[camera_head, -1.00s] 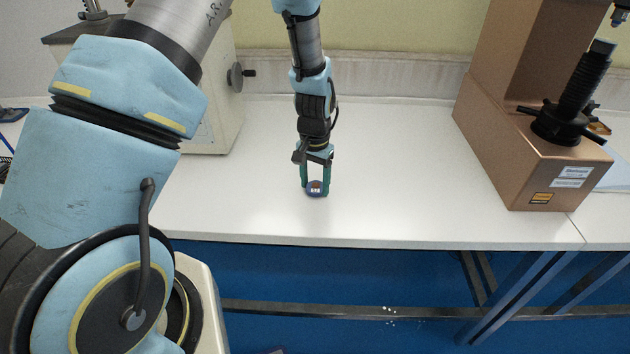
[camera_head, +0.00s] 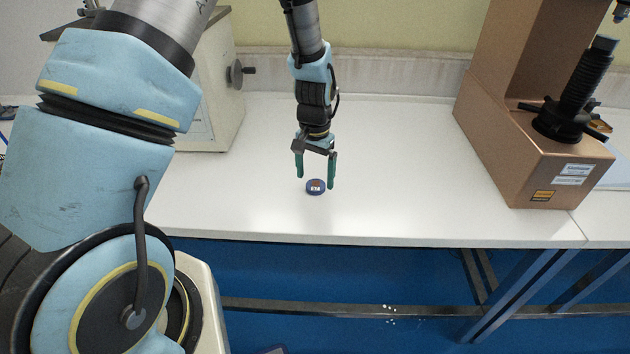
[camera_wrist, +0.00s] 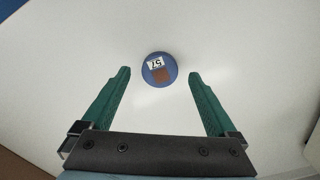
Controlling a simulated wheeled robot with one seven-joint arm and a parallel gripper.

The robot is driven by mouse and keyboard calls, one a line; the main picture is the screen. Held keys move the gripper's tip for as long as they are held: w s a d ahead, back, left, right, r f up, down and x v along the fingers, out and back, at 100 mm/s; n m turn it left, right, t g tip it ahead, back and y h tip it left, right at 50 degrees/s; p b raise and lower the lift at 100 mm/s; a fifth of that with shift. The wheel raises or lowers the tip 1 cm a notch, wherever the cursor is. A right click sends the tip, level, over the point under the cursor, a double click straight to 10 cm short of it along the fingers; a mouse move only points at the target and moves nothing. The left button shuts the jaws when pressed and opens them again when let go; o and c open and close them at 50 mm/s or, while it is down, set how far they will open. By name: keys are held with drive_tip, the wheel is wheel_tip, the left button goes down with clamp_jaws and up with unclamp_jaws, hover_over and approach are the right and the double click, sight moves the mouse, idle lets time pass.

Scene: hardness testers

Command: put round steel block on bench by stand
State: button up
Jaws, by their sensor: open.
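The round block (camera_head: 316,187) lies flat on the white bench (camera_head: 390,200), near the middle of the head view. It looks blue, with a white label and a brown patch on top. In the wrist view the block (camera_wrist: 160,69) shows just beyond the fingertips, and its label reads "57". My gripper (camera_head: 315,181) is above the block, with its green fingers apart and nothing between them. In the wrist view my gripper (camera_wrist: 158,75) is also open, the fingers clear of the block on both sides.
A copper-coloured tester (camera_head: 545,150) with a black threaded screw stands at the right of the bench. A pale machine with a side knob (camera_head: 236,73) stands at the left rear. The bench's front edge (camera_head: 400,242) is close to the block.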

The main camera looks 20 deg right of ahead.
sight(315, 186)
wheel_tip(315, 186, up, 10)
drive_tip(key=b, duration=0.2)
drive_tip(key=w+a+r+n, duration=0.1)
drive_tip(key=a+r+n, duration=0.15)
drive_tip(key=a, duration=0.65)
drive_tip(key=w+a+r+n, duration=0.1)
drive_tip(key=a+n, duration=0.2)
drive_tip(key=a, duration=0.6)
drive_tip(key=s+a+r+n+t, duration=0.1)
drive_tip(key=s+a+n, duration=0.2)
drive_tip(key=a, duration=0.9)
drive_tip(key=s, duration=0.3)
drive_tip(key=shift+a+r+n+t, duration=0.15)
drive_tip(key=shift+r+n+t, duration=0.05)
drive_tip(key=shift+n+t, duration=0.15)
drive_tip(key=shift+s, duration=0.1)
drive_tip(key=shift+o, duration=0.5)
